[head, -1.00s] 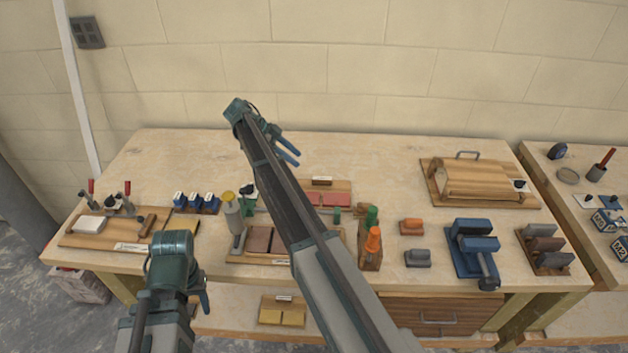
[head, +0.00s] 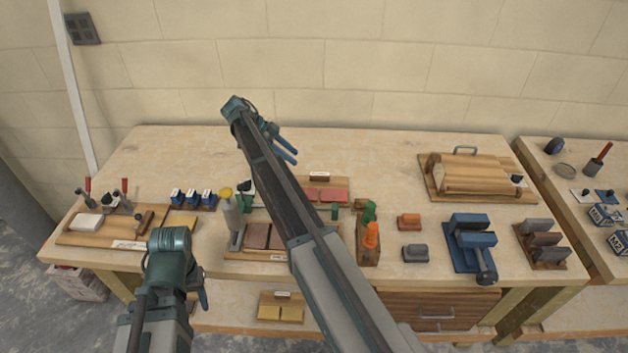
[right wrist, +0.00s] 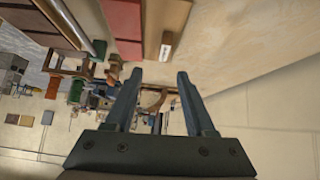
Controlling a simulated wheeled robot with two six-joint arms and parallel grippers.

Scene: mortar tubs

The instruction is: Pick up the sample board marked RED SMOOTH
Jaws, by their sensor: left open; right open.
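A wooden sample board with red tiles (head: 335,195) lies toward the back middle of the bench, partly hidden by my right arm. Its label is too small to read. In the right wrist view, red tiles (right wrist: 122,18), bare wood (right wrist: 158,22) and a small label block (right wrist: 167,45) show at the top, beyond the fingertips. My right gripper (head: 291,149) is open and empty, above and behind the red board, touching nothing visible. Its fingers also show in the right wrist view (right wrist: 158,75). My left gripper (head: 203,299) is open and empty at the bench's front edge, seen side-on.
A board with brownish tiles (head: 257,236) lies in front of the red one. A board with yellow tiles (head: 281,312) is on the lower shelf. Clear bench lies at back right (head: 385,165).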

